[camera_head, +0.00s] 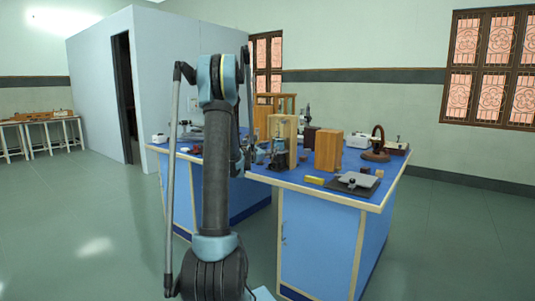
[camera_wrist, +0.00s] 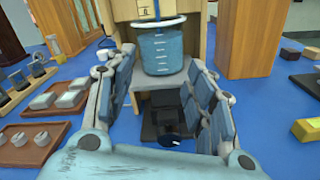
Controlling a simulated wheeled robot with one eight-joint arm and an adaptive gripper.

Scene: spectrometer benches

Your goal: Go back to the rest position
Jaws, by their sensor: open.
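My gripper (camera_wrist: 163,105) shows in the wrist view with its two jointed fingers spread apart, left and right. It is open and nothing sits between its fingertips. A clear beaker of blue liquid (camera_wrist: 165,50) stands upright just beyond the fingers, on a grey platform with a dark base (camera_wrist: 160,118) below it. I see no contact between the fingers and the beaker. In the head view my arm rises and bends over towards the blue bench (camera_head: 318,235); my gripper is small and hard to make out there among the instruments.
Wooden trays with small blocks (camera_wrist: 68,97) lie left of the gripper. A yellow block (camera_wrist: 307,130) lies to its right. A wooden cabinet (camera_head: 328,151) and a dark ring-shaped instrument (camera_head: 377,141) stand on the bench. Open floor (camera_head: 90,220) lies to the left.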

